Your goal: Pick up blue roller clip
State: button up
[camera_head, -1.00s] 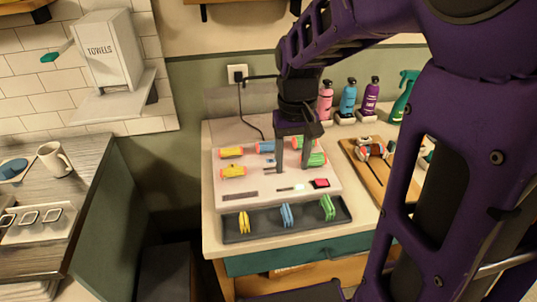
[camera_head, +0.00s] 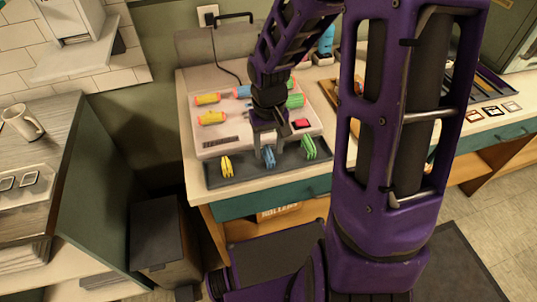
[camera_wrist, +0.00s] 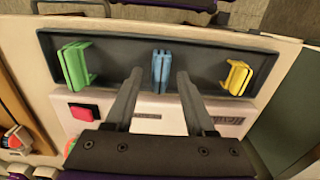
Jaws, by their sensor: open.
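The blue roller clip (camera_head: 269,158) stands in the dark tray (camera_head: 240,176), between the yellow clip (camera_head: 227,167) and the green clip (camera_head: 308,147). My gripper (camera_head: 269,152) is open and empty above the tray's back edge, pointing down. In the wrist view the blue clip (camera_wrist: 161,68) shows between the tips of the two open fingers, with a gap on each side. I cannot tell how far the fingertips are above it.
A wooden board and bottles (camera_head: 326,42) stand to the right. A mug (camera_head: 22,122) is on the left counter.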

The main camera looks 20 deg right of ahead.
notch_tip(320, 180, down, 3)
jog(key=shift+r, duration=0.2)
grip_shut()
dwell(0.3)
